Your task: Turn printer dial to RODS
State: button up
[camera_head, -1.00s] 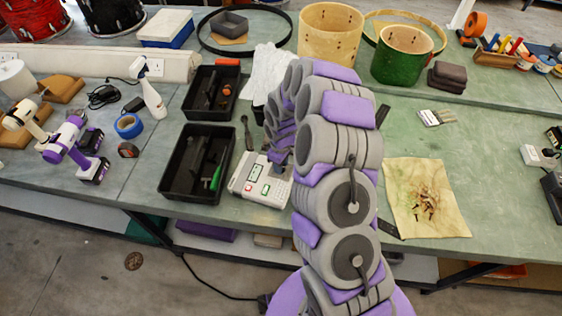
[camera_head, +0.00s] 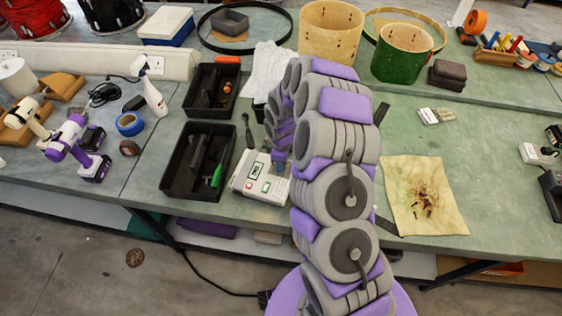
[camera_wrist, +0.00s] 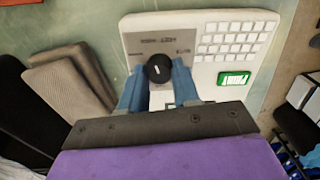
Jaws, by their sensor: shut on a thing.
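The panel's labels are too small to read surely. My gripper (camera_wrist: 158,78) has its two blue fingers on either side of the dial and is shut on it.
Two black trays of tools (camera_head: 196,160) stand left of the printer. A white cloth (camera_head: 268,70) lies behind it. A stained yellow cloth (camera_head: 425,195) lies to the right of my arm. The bench's front edge is close to the printer.

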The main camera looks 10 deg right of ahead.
grip_shut()
jog(key=o, duration=1)
grip_release()
jog(key=shift+o, duration=0.2)
notch_tip(320, 180, up, 17)
jog(key=p, duration=0.1)
jog(key=shift+r, duration=0.1)
